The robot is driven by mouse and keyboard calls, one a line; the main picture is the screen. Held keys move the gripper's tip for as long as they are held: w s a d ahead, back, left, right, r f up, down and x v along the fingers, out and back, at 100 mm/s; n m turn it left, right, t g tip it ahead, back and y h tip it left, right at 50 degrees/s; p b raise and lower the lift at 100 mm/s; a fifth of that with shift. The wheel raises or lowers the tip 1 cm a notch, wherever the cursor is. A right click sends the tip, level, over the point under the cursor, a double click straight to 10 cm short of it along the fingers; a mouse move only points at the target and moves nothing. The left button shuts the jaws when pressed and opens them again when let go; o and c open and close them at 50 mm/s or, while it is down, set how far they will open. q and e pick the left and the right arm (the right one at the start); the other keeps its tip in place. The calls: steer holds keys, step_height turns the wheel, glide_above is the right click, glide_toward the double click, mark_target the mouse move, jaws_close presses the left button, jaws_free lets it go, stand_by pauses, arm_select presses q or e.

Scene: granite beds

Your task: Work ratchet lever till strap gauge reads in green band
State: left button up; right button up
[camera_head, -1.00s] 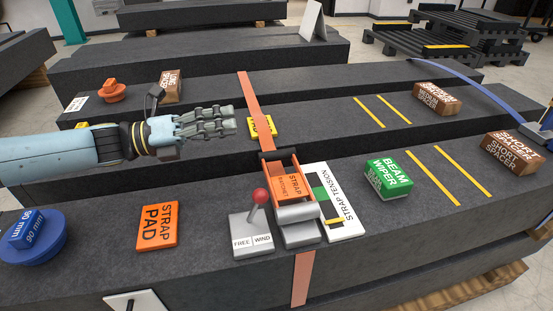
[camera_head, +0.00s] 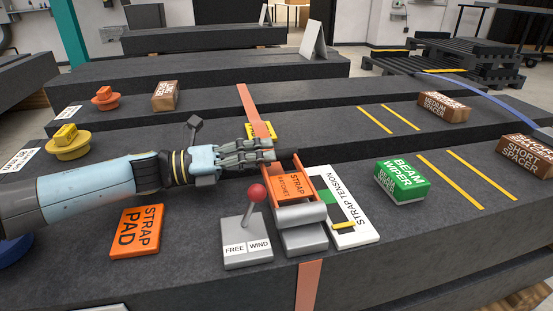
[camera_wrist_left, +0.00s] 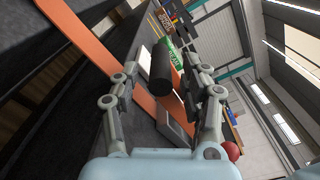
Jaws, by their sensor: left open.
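The orange strap ratchet (camera_head: 296,186) sits on the near granite beam, with the orange strap (camera_head: 249,103) running through it. Its black lever grip (camera_head: 287,155) points away from me. My left gripper (camera_head: 272,150) is at this grip; in the left wrist view the open fingers (camera_wrist_left: 163,88) lie either side of the black grip (camera_wrist_left: 162,66). Contact cannot be told. The white strap tension gauge (camera_head: 358,232) lies right of the ratchet. Its yellow marker (camera_head: 344,225) is below the green band (camera_head: 327,197). My right gripper is out of view.
A FREE/WIND selector (camera_head: 246,248) with a red knob (camera_head: 257,193) stands just left of the ratchet, its stick leaning right. An orange strap pad (camera_head: 136,231) lies further left, a green beam wiper (camera_head: 402,180) to the right. Gaps separate the beams.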

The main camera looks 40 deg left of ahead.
mark_target(277, 155)
arm_select(q)
steer(key=x, duration=0.2)
steer(key=shift+w+d, duration=0.15)
steer(key=shift+w, duration=0.1)
steer(key=shift+w+d, duration=0.3)
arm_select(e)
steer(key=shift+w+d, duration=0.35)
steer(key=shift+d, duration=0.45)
arm_select(q)
steer(key=shift+c, duration=0.3)
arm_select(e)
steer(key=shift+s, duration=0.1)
arm_select(q)
jaws_close()
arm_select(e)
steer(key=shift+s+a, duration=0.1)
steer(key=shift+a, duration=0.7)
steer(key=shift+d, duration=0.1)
